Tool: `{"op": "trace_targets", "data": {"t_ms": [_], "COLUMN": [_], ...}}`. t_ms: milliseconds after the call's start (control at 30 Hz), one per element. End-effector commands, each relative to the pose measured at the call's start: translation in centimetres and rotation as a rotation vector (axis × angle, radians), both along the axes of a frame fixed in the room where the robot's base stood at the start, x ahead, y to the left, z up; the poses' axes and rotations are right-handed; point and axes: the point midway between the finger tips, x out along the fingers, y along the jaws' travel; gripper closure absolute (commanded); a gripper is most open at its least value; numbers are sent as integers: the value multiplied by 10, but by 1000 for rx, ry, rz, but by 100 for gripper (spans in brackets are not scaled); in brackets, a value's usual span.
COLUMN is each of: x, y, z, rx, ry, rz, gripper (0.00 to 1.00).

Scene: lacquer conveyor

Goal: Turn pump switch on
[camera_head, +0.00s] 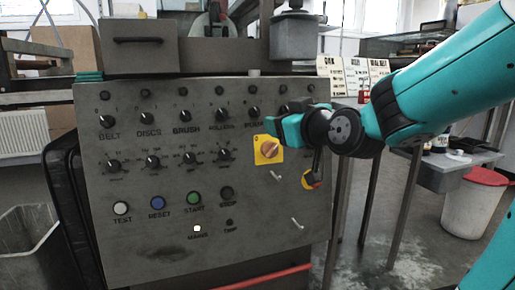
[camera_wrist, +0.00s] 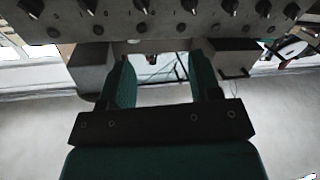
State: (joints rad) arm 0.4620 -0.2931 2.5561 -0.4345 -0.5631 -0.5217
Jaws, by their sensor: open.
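The pump switch (camera_head: 254,114) is a black rotary knob in the upper row of the grey control panel (camera_head: 110,235), over a label that reads like PUMP. Its pointer looks tilted, but its exact setting is too small to read. My gripper (camera_head: 284,122) is in front of the panel, just right of and slightly below this knob, and covers part of the upper row. In the wrist view my gripper (camera_wrist: 162,62) is open and empty, its two teal fingers apart. A row of knobs crosses the top of that upside-down view, beyond the fingertips; I cannot tell contact.
A yellow-plated switch (camera_head: 268,149) sits just below my gripper, with a red-and-yellow switch (camera_head: 312,179) lower right. Neighbouring knobs such as the roller knob (camera_head: 219,115) are close. A grey box (camera_head: 295,37) stands above the panel. A bin (camera_head: 474,205) is at right.

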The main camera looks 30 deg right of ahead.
Motion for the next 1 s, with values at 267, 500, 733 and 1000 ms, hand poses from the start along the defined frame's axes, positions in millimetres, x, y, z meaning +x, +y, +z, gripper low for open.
{"op": "trace_targets", "data": {"t_ms": [267, 500, 733, 1000], "x": [0, 25, 44, 71], "y": [-22, -25, -26, -33], "z": [-13, -8, -6, -8], "rx": [-45, -43, -47, -43], "ry": [-74, -69, -66, -69], "rz": [-68, -65, -50, -65], "gripper": [43, 43, 43, 43]}}
